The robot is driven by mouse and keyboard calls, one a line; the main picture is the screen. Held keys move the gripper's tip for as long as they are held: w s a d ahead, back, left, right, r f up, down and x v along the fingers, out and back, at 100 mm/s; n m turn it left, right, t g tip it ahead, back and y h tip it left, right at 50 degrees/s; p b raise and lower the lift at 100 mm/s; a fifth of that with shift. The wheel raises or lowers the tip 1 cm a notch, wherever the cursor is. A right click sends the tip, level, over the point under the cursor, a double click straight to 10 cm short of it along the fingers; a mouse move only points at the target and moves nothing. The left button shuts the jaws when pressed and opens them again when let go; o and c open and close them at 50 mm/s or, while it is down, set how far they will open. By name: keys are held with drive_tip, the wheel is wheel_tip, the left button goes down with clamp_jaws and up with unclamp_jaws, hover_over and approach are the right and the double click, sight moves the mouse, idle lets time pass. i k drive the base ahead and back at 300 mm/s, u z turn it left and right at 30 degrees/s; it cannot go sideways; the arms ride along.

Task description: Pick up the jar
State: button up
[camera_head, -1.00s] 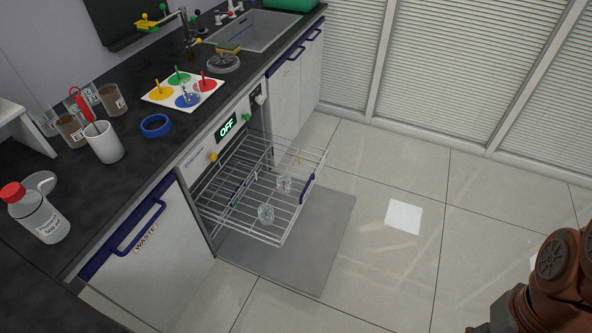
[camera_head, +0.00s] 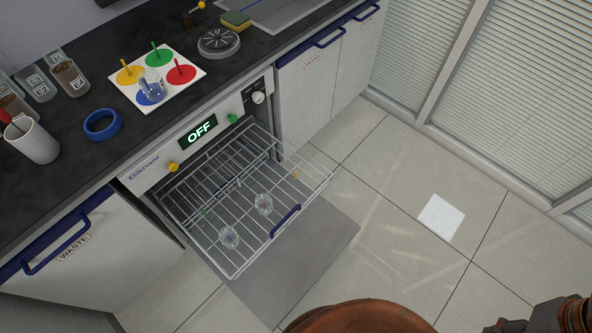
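Several clear glass jars are in view, and I cannot tell which one the task means. One clear jar (camera_head: 152,84) stands on the blue circle of a white board on the counter. Jars with brown contents (camera_head: 70,79) stand at the counter's far left. Reddish-brown parts of my arm show at the bottom edge, apart from all the jars. My gripper is not visible.
The white board (camera_head: 190,62) has coloured circles with pegs. A blue tape ring (camera_head: 102,124), a white mug (camera_head: 32,141) and a round drain strainer (camera_head: 219,42) are on the dark counter. The lowered dishwasher door (camera_head: 310,255) juts over the floor.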

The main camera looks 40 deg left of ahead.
sight(264, 202)
drive_tip(key=i, duration=0.85)
drive_tip(key=u, duration=3.85)
